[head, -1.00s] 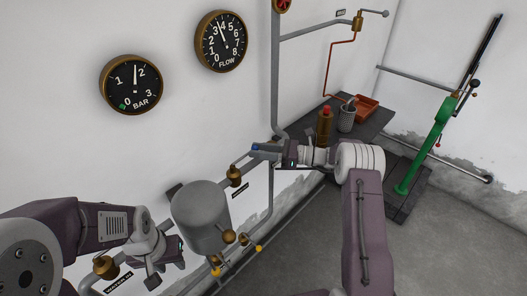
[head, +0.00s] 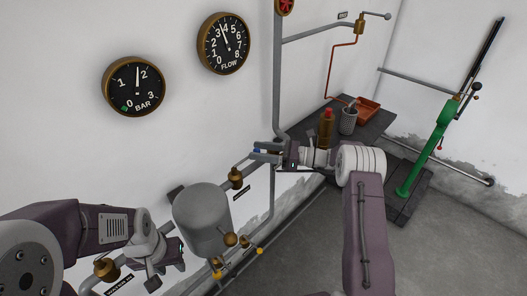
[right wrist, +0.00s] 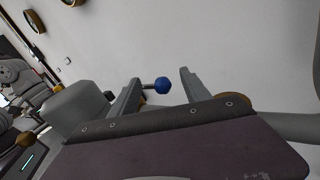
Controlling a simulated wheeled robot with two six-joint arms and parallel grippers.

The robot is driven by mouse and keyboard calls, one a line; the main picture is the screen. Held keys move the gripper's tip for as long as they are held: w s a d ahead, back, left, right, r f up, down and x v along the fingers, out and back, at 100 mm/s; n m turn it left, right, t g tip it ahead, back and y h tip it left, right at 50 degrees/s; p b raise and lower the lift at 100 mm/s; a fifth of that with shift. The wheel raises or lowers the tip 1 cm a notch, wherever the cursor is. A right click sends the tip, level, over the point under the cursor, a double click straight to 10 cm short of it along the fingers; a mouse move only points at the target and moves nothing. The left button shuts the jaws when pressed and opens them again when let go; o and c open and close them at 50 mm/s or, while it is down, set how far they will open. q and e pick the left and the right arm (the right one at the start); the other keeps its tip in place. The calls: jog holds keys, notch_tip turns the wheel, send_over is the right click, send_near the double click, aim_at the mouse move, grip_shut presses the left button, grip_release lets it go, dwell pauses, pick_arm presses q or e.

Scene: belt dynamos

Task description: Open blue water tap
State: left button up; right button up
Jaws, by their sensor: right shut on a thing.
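The blue water tap shows as a small round blue knob on a short grey stem (right wrist: 162,86) in the right wrist view. It lies between the two fingers of my right gripper (right wrist: 160,88), with the stem at the left finger. In the head view my right gripper (head: 260,152) is at the pipework by the wall, with a bit of blue between its fingers; the rest of the tap is hidden there. My right gripper is shut on the tap. My left gripper (head: 172,255) hangs at the lower left, left of the grey tank; its fingertips are unclear.
A grey tank (head: 201,215) with brass valves and yellow knobs (head: 260,251) stands between my arms. Two wall gauges, BAR (head: 134,86) and FLOW (head: 224,43), hang above. A dark bench (head: 372,124) holds a bottle, a mesh cup and an orange tray. A green lever pump (head: 425,155) is right.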

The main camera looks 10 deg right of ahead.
jog(key=v, duration=0.3)
jog(key=shift+w+d+f+b, duration=0.15)
jog(key=shift+f+b, duration=0.05)
jog(key=shift+b, duration=0.15)
pick_arm(q)
jog(key=shift+w+a+f, duration=0.35)
jog(key=shift+a+f, duration=0.15)
jog(key=shift+f, duration=0.3)
pick_arm(e)
jog(key=v, duration=0.5)
jog(key=shift+s+d+r, duration=0.2)
jog(key=shift+s+d, duration=0.05)
jog(key=shift+d, duration=0.05)
pick_arm(q)
jog(key=shift+d, duration=0.15)
pick_arm(e)
jog(key=shift+s+d, duration=0.1)
